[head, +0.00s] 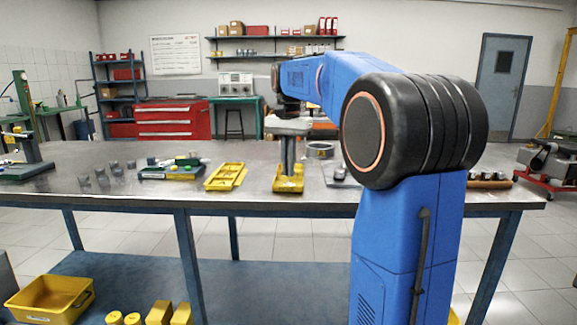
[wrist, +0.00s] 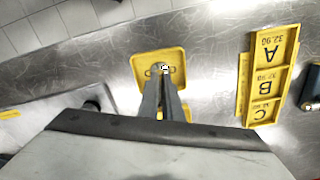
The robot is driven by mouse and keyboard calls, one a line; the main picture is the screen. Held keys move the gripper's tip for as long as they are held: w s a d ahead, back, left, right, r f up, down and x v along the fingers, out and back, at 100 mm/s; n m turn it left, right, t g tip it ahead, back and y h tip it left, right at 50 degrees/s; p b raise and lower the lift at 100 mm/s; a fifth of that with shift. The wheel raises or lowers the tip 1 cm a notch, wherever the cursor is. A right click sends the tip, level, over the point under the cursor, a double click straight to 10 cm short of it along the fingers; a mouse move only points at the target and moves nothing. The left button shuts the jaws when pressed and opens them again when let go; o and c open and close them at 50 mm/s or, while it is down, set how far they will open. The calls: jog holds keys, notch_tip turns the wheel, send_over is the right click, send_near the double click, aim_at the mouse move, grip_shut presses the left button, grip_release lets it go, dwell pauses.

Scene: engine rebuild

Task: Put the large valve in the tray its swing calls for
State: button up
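My gripper (head: 287,172) points straight down over a yellow holder (head: 283,190) on the steel workbench. In the wrist view my gripper's fingers (wrist: 163,76) are close together, and the yellow holder (wrist: 146,60) lies beneath them. A small bright and dark bit shows at the fingertips; I cannot tell if it is the large valve or whether it is gripped. The yellow tray (wrist: 243,92) has compartments marked A, B and C, each with a number; A reads 32.90. In the head view this tray (head: 213,184) lies left of my gripper, apart from it. I see no valve clearly.
Several small grey cylinders (head: 101,180) stand at the bench's left. A green-based fixture (head: 172,173) is left of the marked tray. A metal ring (head: 320,150) lies right of my gripper. The front bench edge is clear. A yellow bin (head: 50,299) sits below.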

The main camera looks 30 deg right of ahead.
jog(key=o, duration=0.4)
jog(key=shift+r, duration=0.1)
notch_tip(320, 180, up, 12)
jog(key=shift+r, duration=0.1)
dwell(0.4)
jog(key=s+a+f+n+t, duration=0.1)
jog(key=s+a+f+n, duration=0.2)
jog(key=s+f, duration=0.7)
jog(key=s+a+f+n+t, duration=0.2)
jog(key=s+a+f+n, duration=0.2)
jog(key=s+a+f, duration=0.3)
jog(key=s+a+f+n+t, duration=0.1)
jog(key=s+a+f+n, duration=0.3)
jog(key=s+f, duration=0.9)
jog(key=shift+s+a+f+t, duration=0.15)
jog(key=shift+a+f, duration=0.15)
jog(key=shift+f, duration=0.25)
jog(key=shift+w+a+f+t, duration=0.1)
jog(key=shift+a+f, duration=0.2)
jog(key=shift+f, duration=0.25)
jog(key=shift+s+a+f+t, duration=0.15)
jog(key=shift+a+f, duration=0.15)
jog(key=shift+f, duration=0.25)
